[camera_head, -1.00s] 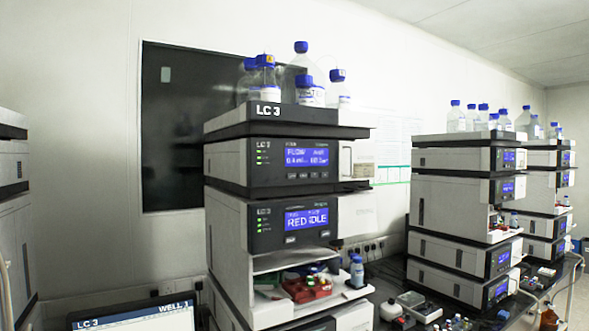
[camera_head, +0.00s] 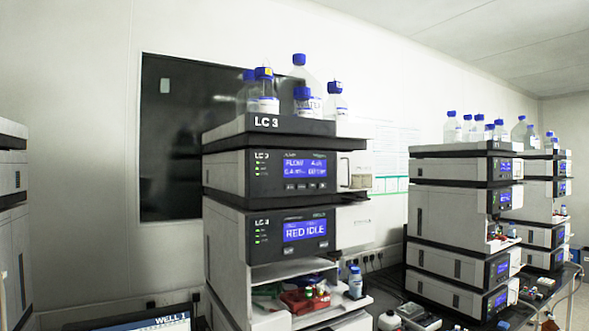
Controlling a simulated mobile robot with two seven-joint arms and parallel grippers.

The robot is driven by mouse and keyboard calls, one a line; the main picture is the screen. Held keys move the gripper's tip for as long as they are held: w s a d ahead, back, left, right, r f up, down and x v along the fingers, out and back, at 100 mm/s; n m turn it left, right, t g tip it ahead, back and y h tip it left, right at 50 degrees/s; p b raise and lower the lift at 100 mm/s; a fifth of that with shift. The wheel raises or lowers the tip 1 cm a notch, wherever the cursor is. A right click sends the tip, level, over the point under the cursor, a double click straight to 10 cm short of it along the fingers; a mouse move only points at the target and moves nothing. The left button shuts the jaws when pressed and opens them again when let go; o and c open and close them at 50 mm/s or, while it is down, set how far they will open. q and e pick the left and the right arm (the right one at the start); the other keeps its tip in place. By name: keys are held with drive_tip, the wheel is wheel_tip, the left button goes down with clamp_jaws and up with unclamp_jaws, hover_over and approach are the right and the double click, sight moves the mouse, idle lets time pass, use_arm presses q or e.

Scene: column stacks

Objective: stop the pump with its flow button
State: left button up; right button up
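The LC 3 stack stands at the centre of the head view. Its pump module (camera_head: 222,172) is the upper one, under the solvent tray. The pump's blue display (camera_head: 303,168) shows a FLOW line and blurred figures. A row of small buttons (camera_head: 303,186) sits under that display; their labels are too small to read, so I cannot tell which is the flow button. Small green lights show left of the display. Neither of my grippers is in view.
The module below has a display (camera_head: 305,230) reading RED IDLE. Bottles (camera_head: 301,100) stand in the solvent tray (camera_head: 225,130) on top. Another stack (camera_head: 450,215) stands at right; a laptop (camera_head: 140,322) is at bottom left.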

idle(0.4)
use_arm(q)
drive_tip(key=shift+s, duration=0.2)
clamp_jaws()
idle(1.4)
